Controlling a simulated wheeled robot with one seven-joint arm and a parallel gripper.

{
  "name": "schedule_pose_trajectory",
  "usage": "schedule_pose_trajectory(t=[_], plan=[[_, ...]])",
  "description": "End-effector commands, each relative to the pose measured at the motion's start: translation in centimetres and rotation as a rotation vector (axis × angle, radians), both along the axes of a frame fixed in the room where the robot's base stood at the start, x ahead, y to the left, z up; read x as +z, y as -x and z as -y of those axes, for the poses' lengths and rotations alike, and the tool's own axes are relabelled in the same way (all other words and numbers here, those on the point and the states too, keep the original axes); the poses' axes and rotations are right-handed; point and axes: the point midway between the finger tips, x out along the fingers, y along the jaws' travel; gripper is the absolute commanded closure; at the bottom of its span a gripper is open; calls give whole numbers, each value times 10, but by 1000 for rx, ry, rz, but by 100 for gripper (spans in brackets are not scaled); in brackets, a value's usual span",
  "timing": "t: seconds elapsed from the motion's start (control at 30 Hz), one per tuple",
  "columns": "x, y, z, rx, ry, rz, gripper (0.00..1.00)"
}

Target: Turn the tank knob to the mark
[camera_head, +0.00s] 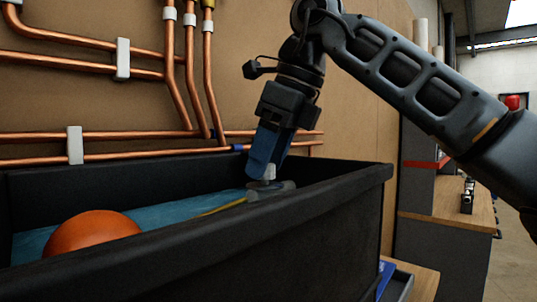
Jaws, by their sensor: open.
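The black tank (250,245) stands in front of a brown panel and holds blue water. A small pale grey knob (269,173) sits on a grey fitting (270,188) inside the tank near its right end. My gripper (262,173) points down over the fitting, with its blue fingers right at the knob. It is open; I cannot tell from this view whether the fingers are around the knob or touching it. No mark on the knob or tank can be made out.
A large orange float ball (92,232) lies in the water at the left. A thin yellow rod (222,207) runs to the fitting. Copper pipes (100,139) cross the panel behind the tank. The tank's rim is close around my gripper. A wooden bench (450,213) stands at the right.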

Motion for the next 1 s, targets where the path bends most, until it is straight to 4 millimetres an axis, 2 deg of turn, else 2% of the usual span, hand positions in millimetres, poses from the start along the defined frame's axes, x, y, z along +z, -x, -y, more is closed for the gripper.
schedule_pose_trajectory(t=[0.1, 0.67, 1.0], plan=[[0, 0, 0, 0, 0, 0, 43], [0, 0, 0, 0, 0, 0, 97], [-1, 0, 1, -50, 3, 1, 97]])
